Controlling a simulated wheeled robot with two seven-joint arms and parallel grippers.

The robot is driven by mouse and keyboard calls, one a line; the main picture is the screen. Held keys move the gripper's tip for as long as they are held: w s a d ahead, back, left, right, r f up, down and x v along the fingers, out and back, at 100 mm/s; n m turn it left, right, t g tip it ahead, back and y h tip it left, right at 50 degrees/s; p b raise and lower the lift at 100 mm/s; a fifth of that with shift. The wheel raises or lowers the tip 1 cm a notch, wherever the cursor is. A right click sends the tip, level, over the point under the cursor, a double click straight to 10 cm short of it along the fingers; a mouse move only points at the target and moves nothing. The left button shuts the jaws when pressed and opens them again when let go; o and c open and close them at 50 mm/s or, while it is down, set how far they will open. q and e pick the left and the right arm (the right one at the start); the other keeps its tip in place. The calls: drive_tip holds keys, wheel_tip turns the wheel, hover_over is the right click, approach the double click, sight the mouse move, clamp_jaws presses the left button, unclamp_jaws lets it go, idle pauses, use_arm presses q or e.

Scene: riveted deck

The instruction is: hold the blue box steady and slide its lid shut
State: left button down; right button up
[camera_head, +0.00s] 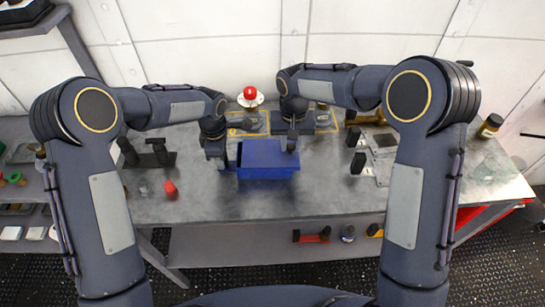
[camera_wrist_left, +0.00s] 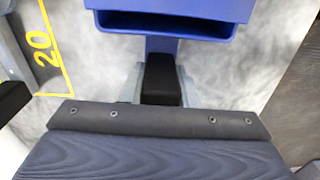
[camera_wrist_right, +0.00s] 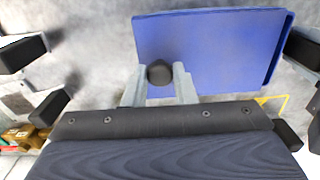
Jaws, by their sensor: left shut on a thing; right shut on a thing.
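The blue box (camera_head: 267,172) stands on the grey workbench, with its flat blue lid (camera_wrist_right: 205,50) on top. My left gripper (camera_head: 225,163) is at the box's left end. In the left wrist view, its fingers (camera_wrist_left: 160,88) are shut on a black handle (camera_wrist_left: 161,72) joined to the box by a blue stem. A narrow dark opening shows at that end under the blue upper part. My right gripper (camera_head: 292,147) is at the lid's right side. In the right wrist view, its fingers (camera_wrist_right: 160,80) are shut on a dark round knob (camera_wrist_right: 159,71) at the lid's edge.
A red-topped object (camera_head: 250,95) stands behind the box. A small red item (camera_head: 170,189) and a black fixture (camera_head: 150,155) are to the left. Black blocks on plates (camera_head: 358,162) are to the right. The bench in front of the box is clear.

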use_arm(q)
drive_tip(key=shift+d, duration=0.1)
use_arm(e)
drive_tip(key=shift+a, duration=0.8)
drive_tip(key=o, duration=1)
drive_tip(key=shift+o, duration=0.2)
drive_tip(key=shift+r, duration=0.1)
wheel_tip(320, 180, up, 17)
use_arm(q)
drive_tip(key=c, duration=1)
unclamp_jaws()
drive_tip(key=shift+c, duration=0.2)
